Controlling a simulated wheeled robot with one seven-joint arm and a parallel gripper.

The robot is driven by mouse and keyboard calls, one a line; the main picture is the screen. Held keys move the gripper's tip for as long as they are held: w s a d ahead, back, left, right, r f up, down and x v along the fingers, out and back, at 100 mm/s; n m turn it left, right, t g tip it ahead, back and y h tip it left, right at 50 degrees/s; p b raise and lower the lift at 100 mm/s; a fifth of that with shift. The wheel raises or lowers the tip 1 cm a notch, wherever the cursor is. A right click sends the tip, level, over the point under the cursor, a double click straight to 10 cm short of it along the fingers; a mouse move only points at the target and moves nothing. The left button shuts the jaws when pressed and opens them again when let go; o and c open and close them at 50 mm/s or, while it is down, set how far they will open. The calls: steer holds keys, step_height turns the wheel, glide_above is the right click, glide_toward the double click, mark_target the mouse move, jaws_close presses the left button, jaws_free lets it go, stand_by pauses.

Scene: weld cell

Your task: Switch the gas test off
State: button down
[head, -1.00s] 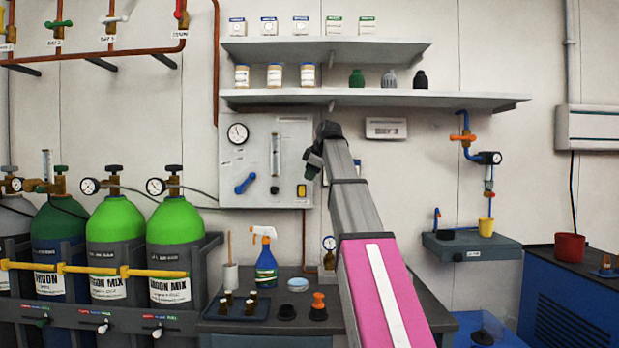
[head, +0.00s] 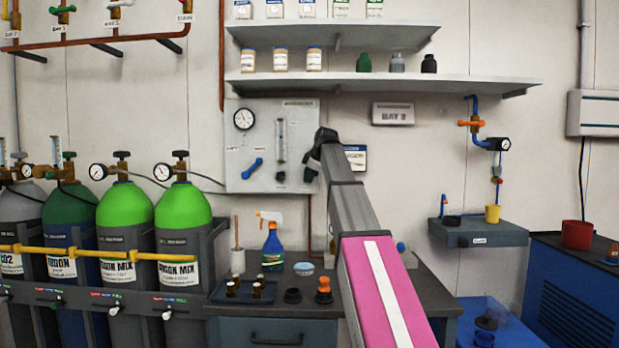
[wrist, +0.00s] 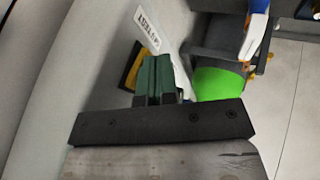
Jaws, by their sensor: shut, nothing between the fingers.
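The grey wall panel (head: 238,178) carries a round gauge (head: 244,119), a clear flow tube (head: 281,140) and a blue lever (head: 252,168). My gripper (head: 309,172) is at the panel's right edge, in front of its lower right part. The yellow and black switch is hidden behind it in the head view. In the wrist view the switch (wrist: 130,68) shows beside the fingertips, partly covered by them, with a white printed label (wrist: 148,28) near it. My gripper (wrist: 155,72) is shut and empty there. I cannot tell whether the fingers touch the switch, or its position.
Green gas cylinders (head: 183,215) stand in a rack at left. The workbench (head: 400,295) below holds a blue spray bottle (head: 272,248) and small dark bottles. A shelf (head: 450,83) runs above the panel.

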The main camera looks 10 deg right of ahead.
steer(key=shift+w, duration=0.3)
steer(key=shift+r, duration=0.8)
